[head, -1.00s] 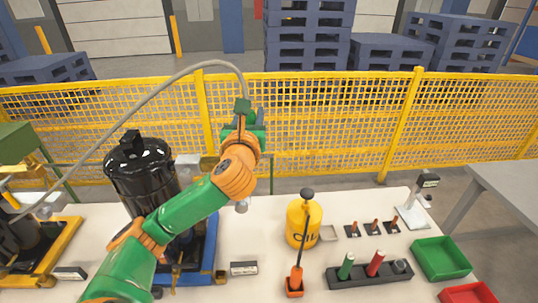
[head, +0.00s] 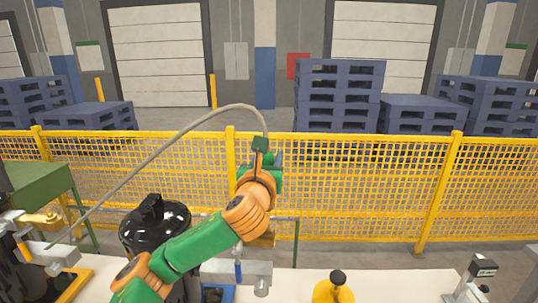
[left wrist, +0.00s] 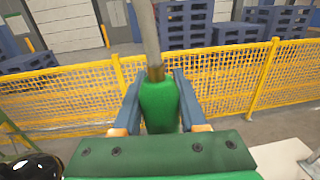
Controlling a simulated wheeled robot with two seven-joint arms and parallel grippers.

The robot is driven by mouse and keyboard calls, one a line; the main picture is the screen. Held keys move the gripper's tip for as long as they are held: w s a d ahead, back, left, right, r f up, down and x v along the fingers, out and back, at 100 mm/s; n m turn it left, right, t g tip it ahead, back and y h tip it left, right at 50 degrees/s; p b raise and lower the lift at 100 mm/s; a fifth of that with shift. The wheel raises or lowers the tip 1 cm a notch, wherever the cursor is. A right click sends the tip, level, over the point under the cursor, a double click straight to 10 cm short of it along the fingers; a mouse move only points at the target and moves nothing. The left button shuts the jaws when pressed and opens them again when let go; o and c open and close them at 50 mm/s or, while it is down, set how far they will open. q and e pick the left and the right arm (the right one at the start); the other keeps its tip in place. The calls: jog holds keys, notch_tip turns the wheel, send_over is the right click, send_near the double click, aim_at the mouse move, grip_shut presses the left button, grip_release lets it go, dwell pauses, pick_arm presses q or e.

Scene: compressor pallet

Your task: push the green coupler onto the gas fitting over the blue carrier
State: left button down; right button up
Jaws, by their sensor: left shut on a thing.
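My left gripper (left wrist: 158,112) is shut on the green coupler (left wrist: 158,100), which has a grey-brown hose rising from its top. In the head view my left gripper (head: 262,165) is held up in front of the yellow mesh fence, partly hidden by its own wrist. A black compressor (head: 153,222) stands below and left of it. Only a sliver of the blue carrier (head: 228,293) shows at the lower edge. A grey metal block (head: 255,271) with a blue lever sits right of the compressor, below my wrist. I cannot tell the gas fitting apart there. My right gripper is not in view.
The hose (head: 185,130) arcs from the coupler down to the left. A yellow oil can (head: 333,291) and a small display stand (head: 478,275) stand on the pale table (head: 400,284). The yellow fence (head: 350,180) runs behind. Air around the gripper looks clear.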

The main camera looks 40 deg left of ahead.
pick_arm(q)
notch_tip(320, 180, down, 2)
jog(key=shift+s+d+f+b, duration=0.1)
jog(key=shift+s+f+b, duration=0.1)
jog(key=shift+b, duration=0.4)
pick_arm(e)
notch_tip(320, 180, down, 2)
pick_arm(q)
jog(key=shift+w, duration=0.15)
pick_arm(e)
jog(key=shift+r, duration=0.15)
pick_arm(q)
jog(key=shift+p, duration=0.3)
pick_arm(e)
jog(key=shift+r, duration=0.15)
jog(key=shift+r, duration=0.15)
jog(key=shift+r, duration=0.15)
